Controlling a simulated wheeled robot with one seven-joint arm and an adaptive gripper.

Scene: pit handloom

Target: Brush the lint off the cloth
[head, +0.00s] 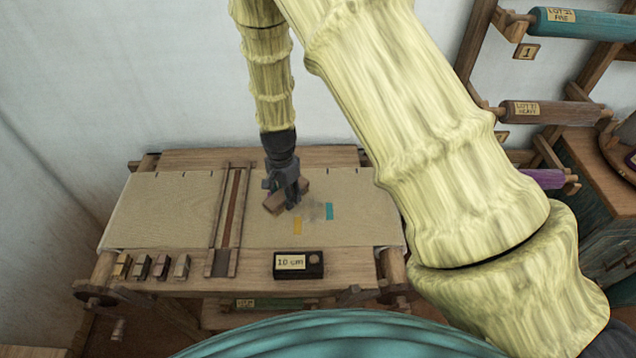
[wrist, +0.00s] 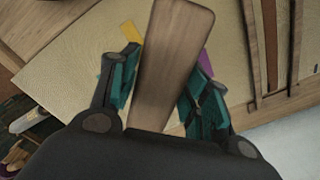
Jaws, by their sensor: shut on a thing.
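My gripper (head: 288,190) is over the right part of the pale cloth (head: 165,205) on the loom, shut on a wooden brush (head: 273,203). In the wrist view the brush (wrist: 172,60) stretches away between the two teal-padded fingers. The brush is low over the cloth; I cannot tell whether it touches. A greyish patch that looks like lint (head: 317,212) lies on the cloth just right of the brush. A yellow mark (head: 297,226) and a teal mark (head: 329,211) lie beside it. A purple mark (wrist: 205,62) shows in the wrist view. The brush's underside is hidden.
A wooden reed beam (head: 232,220) crosses the cloth left of the brush. A dark box labelled "10 cm" (head: 298,264) and several small blocks (head: 160,267) stand along the front rail. A rack of rolls (head: 560,112) stands at right.

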